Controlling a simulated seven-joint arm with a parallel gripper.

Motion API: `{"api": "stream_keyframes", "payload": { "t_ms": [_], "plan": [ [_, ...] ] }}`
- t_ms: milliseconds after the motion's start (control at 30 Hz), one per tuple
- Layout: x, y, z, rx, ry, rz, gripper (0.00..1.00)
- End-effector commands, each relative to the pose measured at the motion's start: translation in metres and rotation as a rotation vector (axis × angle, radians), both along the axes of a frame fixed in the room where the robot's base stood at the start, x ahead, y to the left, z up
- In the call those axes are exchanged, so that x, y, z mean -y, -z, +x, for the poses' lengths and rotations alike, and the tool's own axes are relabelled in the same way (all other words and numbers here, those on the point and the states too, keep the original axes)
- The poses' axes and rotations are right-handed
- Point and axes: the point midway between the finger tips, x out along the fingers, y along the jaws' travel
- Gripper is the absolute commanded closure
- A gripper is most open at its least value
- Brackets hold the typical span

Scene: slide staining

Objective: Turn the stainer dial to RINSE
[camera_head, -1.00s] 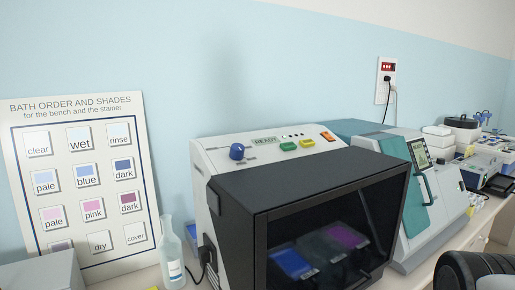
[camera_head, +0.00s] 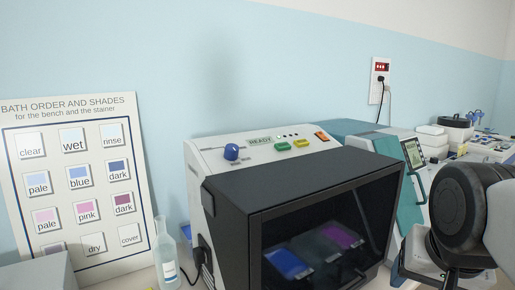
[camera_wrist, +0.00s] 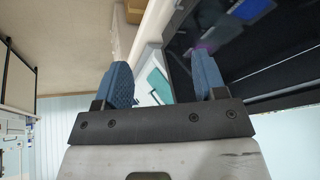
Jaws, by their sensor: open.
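The stainer (camera_head: 205,165) stands in the middle of the bench, with a dark windowed front (camera_head: 320,225). Its blue dial (camera_head: 231,152) sits at the left of the white top panel, beside a display reading READY (camera_head: 260,142). The dial's labels are too small to read. My gripper shows in the wrist view (camera_wrist: 165,85) with its two blue fingers apart and nothing between them. It is away from the dial, near the stainer's dark front. In the head view my dark wrist (camera_head: 460,205) is at the right, and the fingers cannot be made out.
Green (camera_head: 282,146), yellow (camera_head: 301,143) and orange (camera_head: 322,136) buttons sit right of the dial. A bath order board (camera_head: 75,180) leans at the left, with a clear bottle (camera_head: 166,255) before it. A teal and white machine (camera_head: 412,180) stands close on the right.

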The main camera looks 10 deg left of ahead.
Motion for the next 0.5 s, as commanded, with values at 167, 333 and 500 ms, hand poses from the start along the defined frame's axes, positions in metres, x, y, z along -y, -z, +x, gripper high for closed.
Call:
{"api": "stream_keyframes", "payload": {
  "t_ms": [167,333,500],
  "plan": [
    [-0.027,-0.045,0.035,0.005,0.149,0.12,0.35],
    [-0.059,-0.076,0.073,-0.029,0.312,0.241,0.35],
    [-0.094,-0.1,0.109,-0.08,0.474,0.35,0.35]
  ]
}}
